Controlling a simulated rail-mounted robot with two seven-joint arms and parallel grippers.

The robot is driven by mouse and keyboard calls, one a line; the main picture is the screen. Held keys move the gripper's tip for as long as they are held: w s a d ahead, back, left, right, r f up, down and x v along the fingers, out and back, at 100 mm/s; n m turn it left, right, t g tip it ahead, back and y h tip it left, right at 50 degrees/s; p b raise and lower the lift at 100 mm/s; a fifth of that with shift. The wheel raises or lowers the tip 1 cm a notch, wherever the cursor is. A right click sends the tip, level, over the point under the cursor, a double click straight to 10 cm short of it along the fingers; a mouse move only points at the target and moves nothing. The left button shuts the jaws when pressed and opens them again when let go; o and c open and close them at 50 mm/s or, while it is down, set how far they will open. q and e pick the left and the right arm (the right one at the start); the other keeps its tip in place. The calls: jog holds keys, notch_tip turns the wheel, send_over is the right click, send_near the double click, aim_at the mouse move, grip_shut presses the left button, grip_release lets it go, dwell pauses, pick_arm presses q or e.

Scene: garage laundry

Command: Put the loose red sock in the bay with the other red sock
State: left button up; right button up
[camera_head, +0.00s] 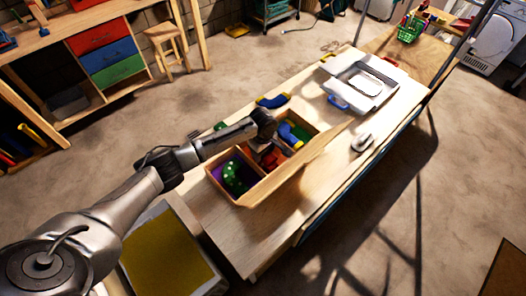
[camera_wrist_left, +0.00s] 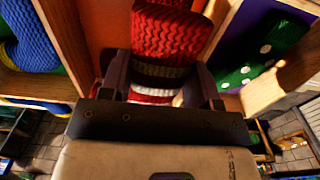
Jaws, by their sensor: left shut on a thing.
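A wooden divided box (camera_head: 263,190) stands on the table. My left gripper (camera_head: 268,150) is over its middle, orange-floored bay, partly hiding it in the head view. In the left wrist view, its fingers (camera_wrist_left: 160,85) are shut on a red knitted sock (camera_wrist_left: 168,35) with a striped cuff. This sock is over or in the middle bay; whether it touches the floor I cannot tell. A darker red strip at the top edge may be the other red sock. A green dotted sock (camera_head: 234,178) lies in the purple bay, and a blue sock (camera_head: 290,134) in the far bay.
A blue-and-yellow item (camera_head: 272,101) lies on the table behind the box. A white and grey tray-like object (camera_head: 362,84) stands toward the far end, with a small grey object (camera_head: 361,143) nearer the edge. The box's wooden dividers rise beside my gripper. The table's near right surface is clear.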

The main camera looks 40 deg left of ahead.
pick_arm(q)
jog(key=shift+f, duration=0.15)
jog(key=shift+f, duration=0.4)
jog(key=o, duration=0.9)
jog(key=shift+r, duration=0.1)
notch_tip(320, 180, up, 13)
jog(key=shift+r+p, duration=0.1)
jog(key=shift+p, duration=0.6)
dwell(0.4)
